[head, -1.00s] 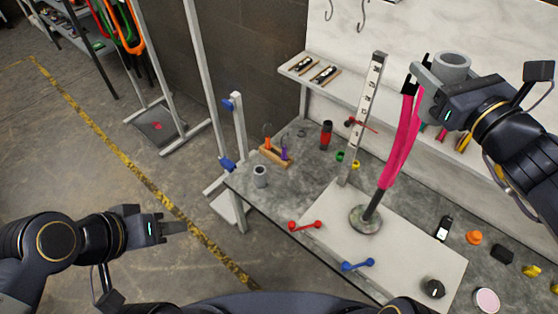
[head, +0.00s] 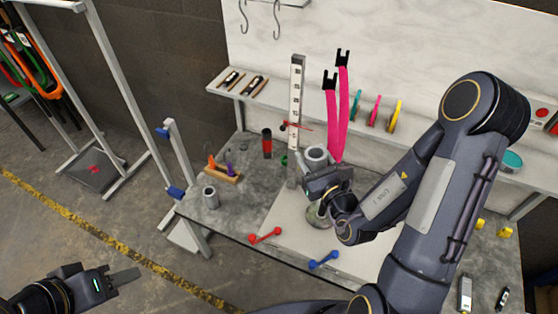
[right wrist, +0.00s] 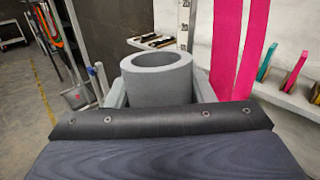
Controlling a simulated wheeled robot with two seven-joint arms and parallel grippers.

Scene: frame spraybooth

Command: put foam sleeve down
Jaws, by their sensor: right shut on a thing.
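The grey foam sleeve (head: 317,154) is a short thick-walled tube, upright, at the right gripper. My right gripper (head: 315,167) is shut on it, low over the bench near the measuring post. In the right wrist view, the sleeve (right wrist: 157,78) stands between the fingers with its open top showing; its lower part is hidden, so I cannot tell whether it touches anything below. My left gripper (head: 124,277) is away from the bench at lower left, seen side-on; its opening is unclear.
A pink forked stand (head: 338,110) rises just behind the right gripper. A scaled post (head: 296,110) stands to its left. Another grey cylinder (head: 211,198) is on the bench's left part. A red handle (head: 264,236) and blue handle (head: 323,260) lie near the front edge.

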